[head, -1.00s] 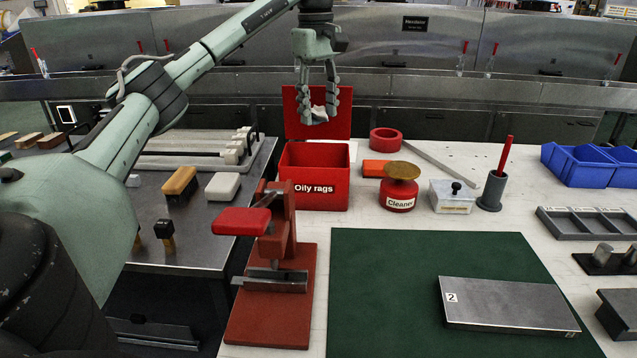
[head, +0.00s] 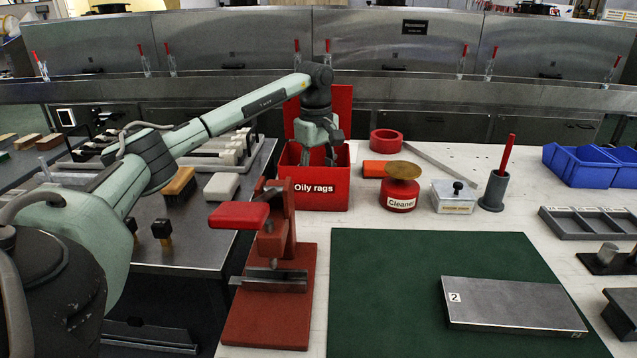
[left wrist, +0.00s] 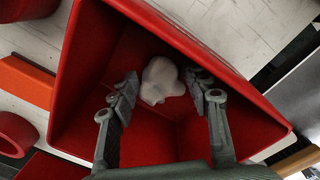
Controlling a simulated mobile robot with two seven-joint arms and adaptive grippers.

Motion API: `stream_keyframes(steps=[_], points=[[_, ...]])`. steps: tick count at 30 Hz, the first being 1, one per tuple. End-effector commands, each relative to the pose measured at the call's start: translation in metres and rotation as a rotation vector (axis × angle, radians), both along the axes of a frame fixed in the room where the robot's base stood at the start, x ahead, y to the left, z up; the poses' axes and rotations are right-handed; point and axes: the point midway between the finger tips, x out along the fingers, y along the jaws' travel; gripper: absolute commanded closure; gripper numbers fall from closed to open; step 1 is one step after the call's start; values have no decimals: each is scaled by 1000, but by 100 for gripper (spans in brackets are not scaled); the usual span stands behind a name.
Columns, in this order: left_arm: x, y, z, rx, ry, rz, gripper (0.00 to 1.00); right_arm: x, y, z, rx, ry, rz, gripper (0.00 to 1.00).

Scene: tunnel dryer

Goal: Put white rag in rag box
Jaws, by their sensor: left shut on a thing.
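The rag box (head: 335,201) is an open red bin marked "Oily rags", with its red lid raised at the back. My left gripper (head: 322,160) points down into the box's opening in the head view, its fingertips partly hidden by the front wall. In the left wrist view, the left gripper (left wrist: 163,84) is shut on the crumpled white rag (left wrist: 162,78), with the red walls of the box (left wrist: 85,60) around it. The rag is hidden in the head view. My right gripper is not in view.
A red press (head: 270,270) stands in front of the box. Right of the box are an orange block (head: 375,169), a red ring (head: 386,141) and a Cleaner can (head: 398,195). A green mat (head: 390,290) bears a metal plate (head: 510,305).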

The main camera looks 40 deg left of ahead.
Motion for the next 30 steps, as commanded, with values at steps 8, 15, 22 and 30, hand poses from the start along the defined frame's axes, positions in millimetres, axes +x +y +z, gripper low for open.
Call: stream_keyframes(steps=[8,15,22,30], points=[[0,0,-6,0,-2,0,75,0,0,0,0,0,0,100],[0,0,-8,0,-1,0,39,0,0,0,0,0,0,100],[0,0,-8,0,-1,0,31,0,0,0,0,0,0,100],[0,0,4,1,-4,0,31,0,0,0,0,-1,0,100]])
